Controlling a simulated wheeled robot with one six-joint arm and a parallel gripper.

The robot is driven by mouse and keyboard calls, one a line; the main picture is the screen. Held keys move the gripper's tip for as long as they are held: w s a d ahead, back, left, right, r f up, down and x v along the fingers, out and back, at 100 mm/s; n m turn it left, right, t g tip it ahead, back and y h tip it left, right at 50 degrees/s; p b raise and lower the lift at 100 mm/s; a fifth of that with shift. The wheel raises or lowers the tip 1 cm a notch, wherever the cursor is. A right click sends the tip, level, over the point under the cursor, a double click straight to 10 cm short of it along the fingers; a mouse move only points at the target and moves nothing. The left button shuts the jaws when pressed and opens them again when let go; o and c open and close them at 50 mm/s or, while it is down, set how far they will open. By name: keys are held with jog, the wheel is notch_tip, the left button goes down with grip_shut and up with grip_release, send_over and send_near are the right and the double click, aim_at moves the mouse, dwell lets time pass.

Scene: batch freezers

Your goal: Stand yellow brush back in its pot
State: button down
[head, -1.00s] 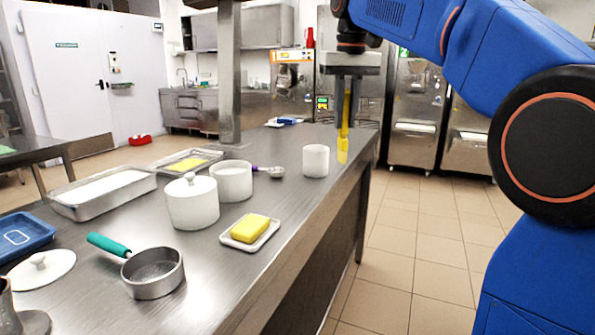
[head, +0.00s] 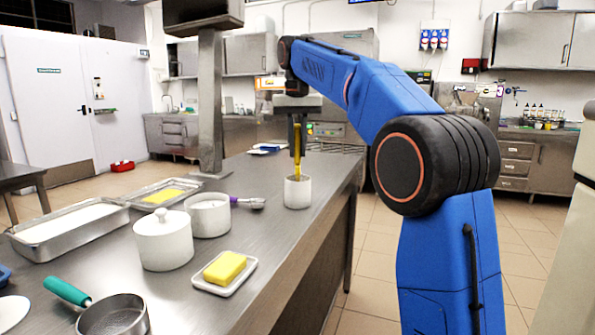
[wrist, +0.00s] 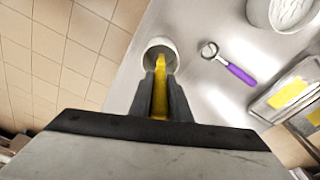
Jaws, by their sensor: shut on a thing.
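The yellow brush (head: 297,150) is upright in my gripper (head: 298,148), its lower end at the mouth of a white pot (head: 297,195). My gripper is shut on the brush's handle from above. In the wrist view the brush (wrist: 160,75) runs between the fingers (wrist: 160,95) to the pot's opening, and the pot (wrist: 163,45) shows as a white ring around its far end. How deep the brush's lower end sits in the pot is hidden by the pot wall.
On the steel table (head: 250,240) stand a lidded white jar (head: 164,243), an open white pot (head: 209,217), a purple-handled scoop (head: 245,202), a dish with a yellow block (head: 226,268), trays (head: 70,228) and a green-handled pan (head: 113,315). The table's right edge is close to the pot.

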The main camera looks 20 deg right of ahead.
aim_at(297, 127)
jog(key=shift+f, duration=2.7)
jog(key=shift+f, duration=0.1)
jog(key=c, duration=1.7)
grip_release()
jog(key=shift+o, duration=0.2)
jog(key=r, duration=0.7)
jog(key=s+r, duration=0.1)
jog(key=r, duration=0.3)
jog(key=shift+s+a, duration=0.1)
jog(key=shift+a, duration=0.05)
jog(key=shift+s+r, duration=0.1)
jog(key=shift+r, duration=0.5)
